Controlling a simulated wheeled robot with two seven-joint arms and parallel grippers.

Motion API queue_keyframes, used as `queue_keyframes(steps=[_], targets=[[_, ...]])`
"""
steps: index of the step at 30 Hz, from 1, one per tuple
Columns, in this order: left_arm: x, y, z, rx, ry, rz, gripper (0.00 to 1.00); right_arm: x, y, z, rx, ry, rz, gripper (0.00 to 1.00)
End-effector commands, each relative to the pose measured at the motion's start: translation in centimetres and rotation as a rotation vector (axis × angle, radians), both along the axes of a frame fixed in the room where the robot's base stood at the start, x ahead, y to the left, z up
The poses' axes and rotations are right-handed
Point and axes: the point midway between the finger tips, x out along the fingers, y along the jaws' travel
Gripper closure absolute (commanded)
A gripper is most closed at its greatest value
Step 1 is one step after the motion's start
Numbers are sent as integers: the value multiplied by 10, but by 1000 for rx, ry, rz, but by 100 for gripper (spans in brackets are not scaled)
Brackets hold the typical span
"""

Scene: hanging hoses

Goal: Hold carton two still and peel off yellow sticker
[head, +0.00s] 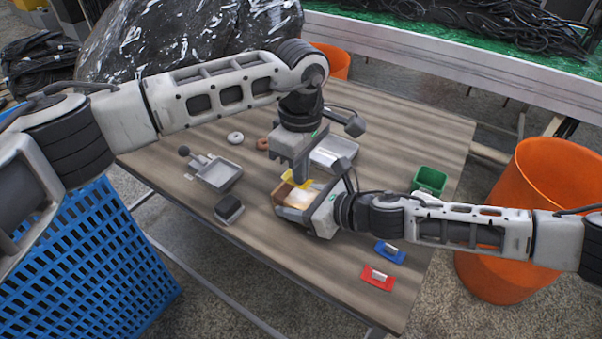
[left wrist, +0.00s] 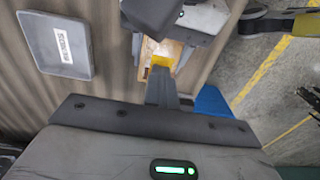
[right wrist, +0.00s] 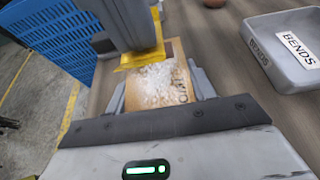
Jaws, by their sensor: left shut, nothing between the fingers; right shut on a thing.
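The carton (head: 283,192) is a small open-looking brown box on the table, with pale contents or a pale top and partly visible dark lettering in the right wrist view (right wrist: 172,93). My right gripper (right wrist: 158,97) is shut on the carton, one finger on either side. The yellow sticker (head: 297,179) is at the carton's edge, directly under my left gripper's fingertips (head: 295,172). It also shows in the right wrist view (right wrist: 140,58) and left wrist view (left wrist: 161,60). My left gripper is shut and points down. Whether its tips touch the sticker is hidden.
Grey trays lie left (head: 219,174) and behind (head: 335,150) the carton. A dark-topped block (head: 229,209) is at left. A green bin (head: 430,180), a blue piece (head: 390,252) and a red piece (head: 378,278) are at right. An orange bin (head: 510,220) and blue crate (head: 90,260) flank the table.

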Motion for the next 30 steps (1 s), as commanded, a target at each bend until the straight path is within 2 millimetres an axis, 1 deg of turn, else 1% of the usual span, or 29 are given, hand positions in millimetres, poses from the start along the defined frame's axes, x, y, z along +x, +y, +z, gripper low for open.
queue_keyframes(steps=[16, 21, 27, 28, 30], targets=[[0, 0, 33, -1, -2, 1, 100, 0, 0, 0, 1, -1, 0, 68], [0, 0, 37, -1, -1, 1, 100, 0, 0, 0, 1, -1, 0, 68], [0, 0, 37, 0, 0, 1, 100, 0, 0, 0, 1, -1, 0, 68], [0, 0, 37, 0, 0, 1, 100, 0, 0, 0, 1, -1, 0, 38], [0, 0, 37, 0, 0, 1, 100, 0, 0, 0, 0, 0, 0, 20]])
